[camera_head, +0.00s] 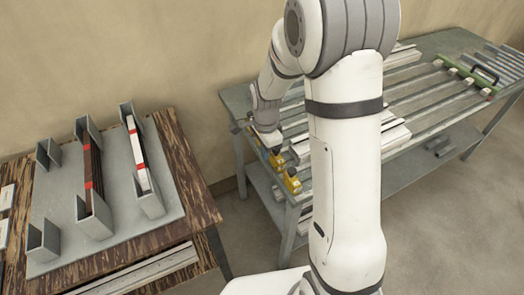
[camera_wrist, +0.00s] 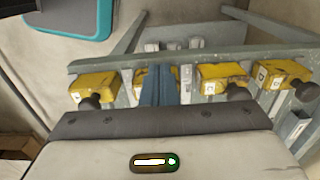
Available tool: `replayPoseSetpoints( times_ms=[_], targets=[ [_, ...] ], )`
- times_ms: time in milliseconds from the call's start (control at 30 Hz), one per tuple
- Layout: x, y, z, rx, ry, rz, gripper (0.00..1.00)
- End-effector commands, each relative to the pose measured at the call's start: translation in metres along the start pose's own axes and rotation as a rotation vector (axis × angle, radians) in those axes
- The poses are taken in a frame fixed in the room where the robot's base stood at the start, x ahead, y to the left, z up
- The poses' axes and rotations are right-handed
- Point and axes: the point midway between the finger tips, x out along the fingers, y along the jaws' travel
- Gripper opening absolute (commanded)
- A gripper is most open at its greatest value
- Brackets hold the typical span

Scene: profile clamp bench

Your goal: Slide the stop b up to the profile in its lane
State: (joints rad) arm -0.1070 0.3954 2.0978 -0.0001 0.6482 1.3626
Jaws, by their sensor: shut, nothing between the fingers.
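Several yellow stops with dark knobs stand in a row in the wrist view: a left one (camera_wrist: 95,85), one partly hidden behind my fingers, one right of them (camera_wrist: 222,75), and one at far right (camera_wrist: 285,74). Their labels are too small to read, so I cannot tell which is stop b. My gripper (camera_wrist: 159,75) is shut and empty, its fingers in front of the second stop from the left; contact cannot be told. In the head view, two yellow stops (camera_head: 292,181) show at the bench's near end.
The grey bench (camera_head: 420,158) carries long rails and, at its far end, a green clamp bar (camera_head: 465,77) with a black handle. At left, a wooden table (camera_head: 190,190) holds a grey rack (camera_head: 115,165) with dark and white bars. Floor between the tables is clear.

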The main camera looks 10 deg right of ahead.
Motion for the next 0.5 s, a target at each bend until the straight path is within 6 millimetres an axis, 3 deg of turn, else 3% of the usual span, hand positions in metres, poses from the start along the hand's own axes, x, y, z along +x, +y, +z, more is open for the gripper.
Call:
replayPoseSetpoints(
  times_ms=[500],
  targets=[
    [-0.001, 0.000, -0.042, 0.003, 0.002, -0.001, 0.00]
  ],
)
